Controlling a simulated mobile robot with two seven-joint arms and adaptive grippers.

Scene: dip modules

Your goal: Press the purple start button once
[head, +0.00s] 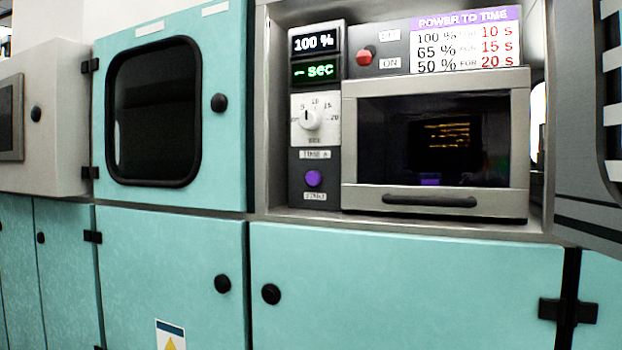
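The purple start button (313,178) is a round knob low on the dark control panel (294,190), left of the oven door. A small label sits below it. Above it is a white timer dial (310,119) with numbers around it; its exact setting is hard to read. The upper display (314,42) reads 100 % in white. The lower display (314,71) shows a dash and "sec" in green. Neither of my grippers is in view, and nothing touches the button.
The oven door (434,140) is shut, with a dark bar handle (430,200). A power-to-time chart (466,42) is at upper right. Teal cabinets (400,290) with dark knobs surround the niche. The space before the panel looks clear.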

